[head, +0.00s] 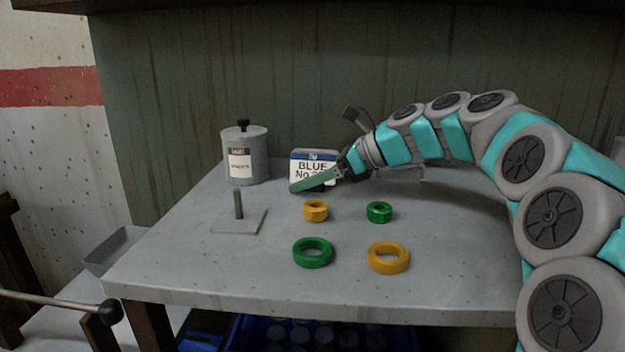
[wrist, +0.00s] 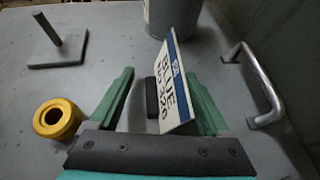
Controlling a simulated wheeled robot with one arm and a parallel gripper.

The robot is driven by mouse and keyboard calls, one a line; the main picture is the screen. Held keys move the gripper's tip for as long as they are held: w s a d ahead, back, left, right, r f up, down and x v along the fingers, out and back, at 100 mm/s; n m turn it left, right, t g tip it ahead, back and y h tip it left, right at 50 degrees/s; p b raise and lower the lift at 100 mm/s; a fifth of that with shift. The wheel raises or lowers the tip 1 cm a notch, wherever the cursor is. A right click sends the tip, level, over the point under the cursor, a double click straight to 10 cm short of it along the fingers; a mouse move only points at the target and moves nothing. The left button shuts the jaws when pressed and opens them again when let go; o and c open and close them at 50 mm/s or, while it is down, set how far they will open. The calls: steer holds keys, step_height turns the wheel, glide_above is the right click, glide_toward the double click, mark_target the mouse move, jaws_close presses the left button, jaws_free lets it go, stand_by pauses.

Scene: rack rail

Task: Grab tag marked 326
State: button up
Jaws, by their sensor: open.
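The tag (head: 312,158) is a white upright plate with a blue top strip, reading "BLUE" and a number partly covered by my gripper in the head view. In the wrist view the tag (wrist: 172,88) shows "BLUE" and a number that appears to end in 326. A small dark block at its foot looks like its stand. My gripper (head: 315,179) is in front of the tag in the head view. In the wrist view my gripper (wrist: 160,74) is open, with the tag between its green fingers. I cannot tell whether either finger touches it.
A grey labelled canister (head: 245,158) stands behind left. A post on a square plate (head: 239,221) is at left. Small yellow (head: 316,210) and green (head: 379,212) rings, and larger green (head: 312,252) and yellow (head: 388,257) ones, lie in front. A metal handle (wrist: 277,100) is right of the tag.

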steer(key=shift+c, duration=0.3)
jaws_close()
stand_by(0.3)
